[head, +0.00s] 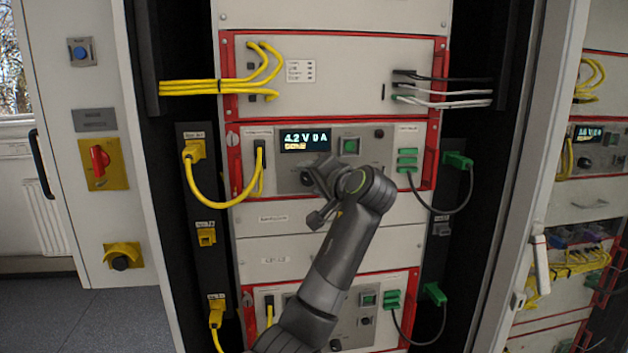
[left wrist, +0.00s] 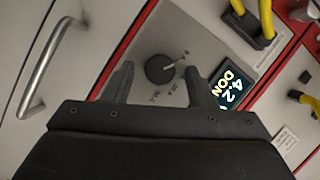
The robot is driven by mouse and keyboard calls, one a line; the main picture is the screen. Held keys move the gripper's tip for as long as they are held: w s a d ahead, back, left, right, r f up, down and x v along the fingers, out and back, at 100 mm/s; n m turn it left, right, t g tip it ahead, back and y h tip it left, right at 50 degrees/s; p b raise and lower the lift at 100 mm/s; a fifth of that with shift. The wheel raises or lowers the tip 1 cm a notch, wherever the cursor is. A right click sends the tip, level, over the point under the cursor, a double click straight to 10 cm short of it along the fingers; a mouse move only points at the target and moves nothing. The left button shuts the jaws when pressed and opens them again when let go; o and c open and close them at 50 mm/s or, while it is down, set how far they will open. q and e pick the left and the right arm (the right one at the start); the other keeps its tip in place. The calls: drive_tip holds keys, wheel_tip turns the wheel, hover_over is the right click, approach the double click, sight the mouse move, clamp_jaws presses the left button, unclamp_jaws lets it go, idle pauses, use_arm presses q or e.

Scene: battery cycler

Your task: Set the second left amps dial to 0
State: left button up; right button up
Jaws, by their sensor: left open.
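A round dark dial (left wrist: 160,69) is on the pale panel in the left wrist view. Its light pointer line points up and right, toward a small mark there; other small marks lie below the dial. My left gripper (head: 322,190) is in front of the middle unit. In the left wrist view its open fingers (left wrist: 160,78) stand either side of the dial, with a gap to it on both sides.
Yellow cables (head: 222,203) loop left of the unit and green plugs with a dark cable (head: 440,208) sit on its right. A red frame edges the panel. A silver handle (left wrist: 48,65) shows in the left wrist view. A lower unit (head: 400,280) is partly behind my arm.

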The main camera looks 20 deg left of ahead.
use_arm(q)
drive_tip(key=b+v, duration=0.5)
drive_tip(key=v, duration=1.2)
drive_tip(key=shift+d+b, duration=0.2)
drive_tip(key=shift+b, duration=0.1)
drive_tip(key=shift+s, duration=0.15)
